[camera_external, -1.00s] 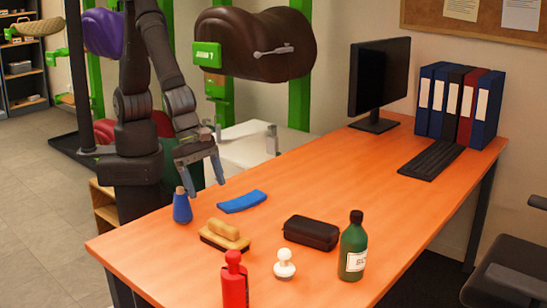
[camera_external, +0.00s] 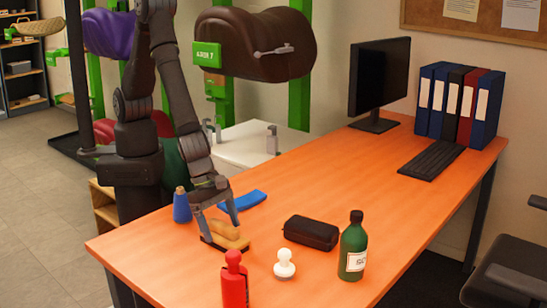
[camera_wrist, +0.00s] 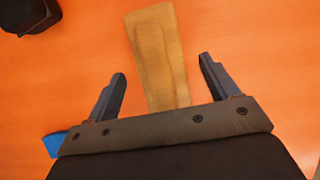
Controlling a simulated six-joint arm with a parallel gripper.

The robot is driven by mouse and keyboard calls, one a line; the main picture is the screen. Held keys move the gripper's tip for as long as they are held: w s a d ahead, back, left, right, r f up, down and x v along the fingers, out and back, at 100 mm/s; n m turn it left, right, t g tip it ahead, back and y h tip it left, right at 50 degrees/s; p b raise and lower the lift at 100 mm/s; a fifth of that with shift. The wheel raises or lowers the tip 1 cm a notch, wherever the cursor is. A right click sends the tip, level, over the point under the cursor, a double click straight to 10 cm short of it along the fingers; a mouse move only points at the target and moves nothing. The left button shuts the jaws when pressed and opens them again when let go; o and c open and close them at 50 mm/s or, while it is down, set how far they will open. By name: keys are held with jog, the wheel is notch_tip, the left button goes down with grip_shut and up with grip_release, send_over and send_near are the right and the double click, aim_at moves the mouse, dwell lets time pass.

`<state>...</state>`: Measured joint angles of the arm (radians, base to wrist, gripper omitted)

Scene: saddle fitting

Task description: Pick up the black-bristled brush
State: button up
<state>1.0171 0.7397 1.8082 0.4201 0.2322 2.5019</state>
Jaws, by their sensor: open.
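The brush (camera_external: 228,241) lies on the orange desk with its tan wooden handle up and a dark base of bristles below. In the wrist view its wooden back (camera_wrist: 158,55) shows at top centre, lying lengthwise between and beyond the fingertips; its bristles are hidden there. My gripper (camera_external: 220,231) is open over the brush, one finger to each side of it. In the wrist view my gripper (camera_wrist: 163,66) holds nothing between its fingers. I cannot tell whether the fingers touch the brush or desk.
A black case (camera_external: 311,232), white knobbed object (camera_external: 284,264), red bottle (camera_external: 234,282) and green bottle (camera_external: 353,247) stand around. The desk's middle (camera_external: 340,180) is clear.

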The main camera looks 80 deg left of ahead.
jog(key=shift+x, duration=1.3)
jog(key=c, duration=1.1)
jog(key=shift+c, duration=0.2)
jog(key=shift+r, duration=0.15)
